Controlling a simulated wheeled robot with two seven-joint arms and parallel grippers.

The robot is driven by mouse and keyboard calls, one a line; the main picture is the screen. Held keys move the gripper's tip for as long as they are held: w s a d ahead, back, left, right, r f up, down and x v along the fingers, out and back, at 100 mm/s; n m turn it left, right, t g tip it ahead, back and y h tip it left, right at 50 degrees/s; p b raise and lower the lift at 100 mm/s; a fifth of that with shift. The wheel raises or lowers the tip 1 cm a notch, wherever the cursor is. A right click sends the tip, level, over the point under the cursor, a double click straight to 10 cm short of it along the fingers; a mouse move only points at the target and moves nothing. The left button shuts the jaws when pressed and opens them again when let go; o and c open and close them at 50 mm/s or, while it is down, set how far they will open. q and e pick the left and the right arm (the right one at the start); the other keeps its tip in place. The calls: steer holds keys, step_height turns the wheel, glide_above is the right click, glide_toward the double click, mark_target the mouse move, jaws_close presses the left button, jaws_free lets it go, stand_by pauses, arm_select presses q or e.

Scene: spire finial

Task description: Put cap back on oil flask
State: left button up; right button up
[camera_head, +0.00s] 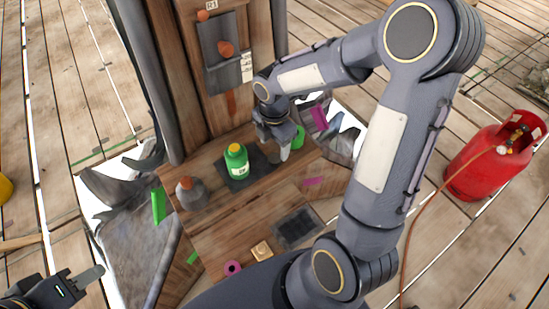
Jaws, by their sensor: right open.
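A green flask (237,165) with a pale label and a yellow top (235,148) stands upright on a dark mat (255,163) on the wooden shelf. I cannot tell whether the yellow top is a loose cap or part of the flask. My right gripper (283,150) is open and points down just right of the flask, apart from it. A green object (298,138) shows partly behind its fingers. My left gripper (88,277) is at the bottom left corner, far from the flask; its finger spacing is unclear.
A grey item with an orange-brown top (190,193) stands left on the shelf. Below are a dark recessed tray (297,228), a pink ring (233,267) and a tan block (262,250). A red gas cylinder (492,160) with a hose stands at right. My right arm covers much of the right side.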

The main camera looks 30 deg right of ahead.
mark_target(275, 158)
steer(key=shift+s+f, duration=0.1)
steer(key=shift+f, duration=2.5)
steer(key=shift+c, duration=0.2)
steer(key=c, duration=1)
